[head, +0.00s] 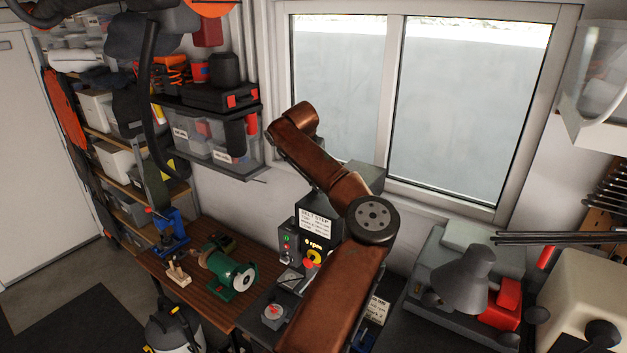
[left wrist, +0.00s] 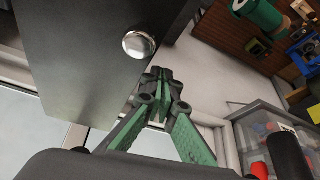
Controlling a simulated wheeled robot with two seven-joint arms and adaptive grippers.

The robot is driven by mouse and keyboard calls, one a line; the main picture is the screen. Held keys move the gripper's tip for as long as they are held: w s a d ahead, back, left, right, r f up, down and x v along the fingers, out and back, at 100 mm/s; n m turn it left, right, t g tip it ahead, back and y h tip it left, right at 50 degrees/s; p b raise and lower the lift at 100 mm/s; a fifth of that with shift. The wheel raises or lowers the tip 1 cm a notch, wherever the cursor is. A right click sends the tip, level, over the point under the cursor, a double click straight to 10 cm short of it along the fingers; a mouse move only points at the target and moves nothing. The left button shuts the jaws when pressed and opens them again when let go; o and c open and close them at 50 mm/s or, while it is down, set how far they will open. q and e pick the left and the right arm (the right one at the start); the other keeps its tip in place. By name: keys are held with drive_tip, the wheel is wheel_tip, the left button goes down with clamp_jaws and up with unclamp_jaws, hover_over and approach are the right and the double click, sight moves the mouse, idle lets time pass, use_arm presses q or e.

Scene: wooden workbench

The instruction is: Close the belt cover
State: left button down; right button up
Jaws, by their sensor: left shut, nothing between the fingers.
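The belt cover (left wrist: 85,50) fills the upper left of the left wrist view as a dark grey panel with a round silver knob (left wrist: 139,44). My left gripper (left wrist: 160,76) is shut and empty, its green fingers together beside the panel's edge, below and right of the knob in the picture. I cannot tell whether it touches the panel. In the head view a grey box-like part (head: 367,177), apparently the cover, shows behind my brown arm, which hides much of the machine. The left fingertips are hidden there. My right gripper is not in view.
The machine's control panel (head: 290,247) has buttons and a "BELT STEP" sign (head: 317,222). A green bench grinder (head: 228,270) stands to its left on the bench. A shelf with bins (head: 205,140) hangs by the window. A grey lamp (head: 470,275) stands at right.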

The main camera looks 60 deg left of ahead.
use_arm(q)
drive_tip(key=s+a+r, duration=0.6)
drive_tip(key=r, duration=0.2)
drive_tip(key=shift+s+p, duration=0.3)
drive_tip(key=shift+a+f, duration=0.1)
drive_tip(key=shift+a, duration=0.05)
